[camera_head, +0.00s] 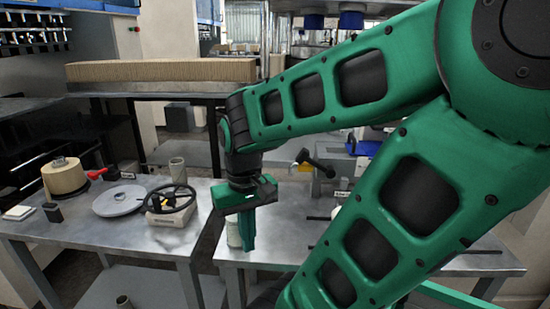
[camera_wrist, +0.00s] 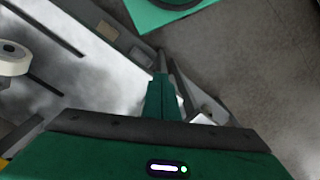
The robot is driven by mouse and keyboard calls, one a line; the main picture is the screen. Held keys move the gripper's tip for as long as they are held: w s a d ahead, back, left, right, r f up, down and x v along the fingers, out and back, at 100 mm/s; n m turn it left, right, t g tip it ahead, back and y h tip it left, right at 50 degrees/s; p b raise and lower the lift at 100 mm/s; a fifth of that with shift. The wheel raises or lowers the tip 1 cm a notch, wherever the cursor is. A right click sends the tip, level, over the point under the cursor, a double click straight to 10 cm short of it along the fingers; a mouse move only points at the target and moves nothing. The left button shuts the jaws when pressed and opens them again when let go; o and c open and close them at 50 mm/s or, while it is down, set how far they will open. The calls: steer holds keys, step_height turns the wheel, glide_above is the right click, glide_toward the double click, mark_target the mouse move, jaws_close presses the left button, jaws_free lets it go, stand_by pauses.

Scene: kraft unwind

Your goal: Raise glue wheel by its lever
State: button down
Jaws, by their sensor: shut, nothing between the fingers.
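My gripper (camera_head: 247,232) points down at the near left part of the right metal table in the head view. Its green fingers are shut and empty; they also show together in the wrist view (camera_wrist: 162,98). A black lever with a thick dark end (camera_head: 318,162) stands tilted at the back of that table, to the right of my gripper and apart from it. A small yellow part (camera_head: 303,156) is beside the lever. Whether this is the glue wheel's lever I cannot tell. My arm hides much of the area to its right, and no glue wheel is clearly seen.
A pale roll (camera_head: 234,232) stands just behind my fingers. The left table holds a black handwheel (camera_head: 172,198), a grey disc (camera_head: 119,201), a brown spool (camera_head: 64,177) and a red handle (camera_head: 97,173). A brown stack (camera_head: 160,71) lies behind. Thin dark rods stick out over the right table.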

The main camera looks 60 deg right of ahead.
mark_target(315, 161)
steer(key=w+d+r+n+g, duration=0.2)
steer(key=w+d+n+g, duration=0.15)
steer(key=d, duration=0.45)
steer(key=w+d+r+n+g, duration=0.2)
steer(key=d+n, duration=0.2)
steer(key=d, duration=0.4)
steer(key=w+d+r+n+g+h, duration=0.1)
steer(key=w+r+n+h, duration=0.3)
steer(key=r, duration=0.6)
steer(key=shift+w+d+r, duration=0.3)
steer(key=shift+w+d, duration=0.15)
steer(key=shift+w, duration=0.05)
steer(key=shift+s+f+n+g, duration=0.1)
steer(key=shift+n+g, duration=0.15)
steer(key=shift+g, duration=0.1)
steer(key=x, duration=1)
steer(key=shift+s+d+r, duration=0.15)
steer(key=shift+s+r, duration=0.1)
steer(key=shift+r, duration=0.35)
steer(key=shift+s+d+r, duration=0.15)
steer(key=shift+s+r, duration=0.1)
steer(key=shift+r, duration=0.35)
steer(key=shift+s+d+r, duration=0.2)
steer(key=shift+s+r, duration=0.05)
steer(key=shift+r, duration=0.35)
